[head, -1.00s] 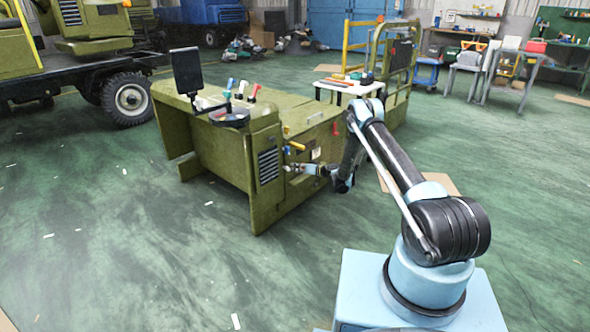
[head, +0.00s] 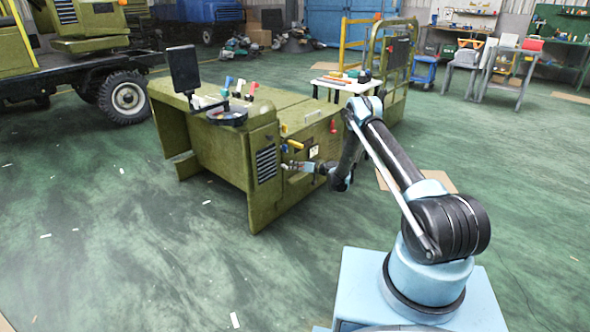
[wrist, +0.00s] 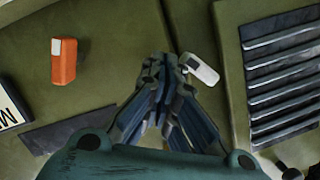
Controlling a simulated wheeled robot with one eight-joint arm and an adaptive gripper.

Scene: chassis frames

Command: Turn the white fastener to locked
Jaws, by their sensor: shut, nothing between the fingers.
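The white fastener (wrist: 198,68) is a small rounded tab on the olive-green panel in the wrist view, tilted down to the right. My gripper (wrist: 166,66) is shut and empty, with its fingertips just left of the fastener's left end. I cannot tell whether they touch it. An orange fastener with a white end (wrist: 63,62) stands farther left, upright in the picture. In the head view my gripper (head: 286,166) is at the side of the olive-green chassis cab (head: 262,205), beside its vent. The white fastener cannot be made out there.
A louvred vent (wrist: 283,75) is right of the white fastener in the wrist view. A white lettered label (wrist: 10,110) and a dark strip (wrist: 65,128) are at left. In the head view a yellow handle (head: 295,144) projects above my gripper.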

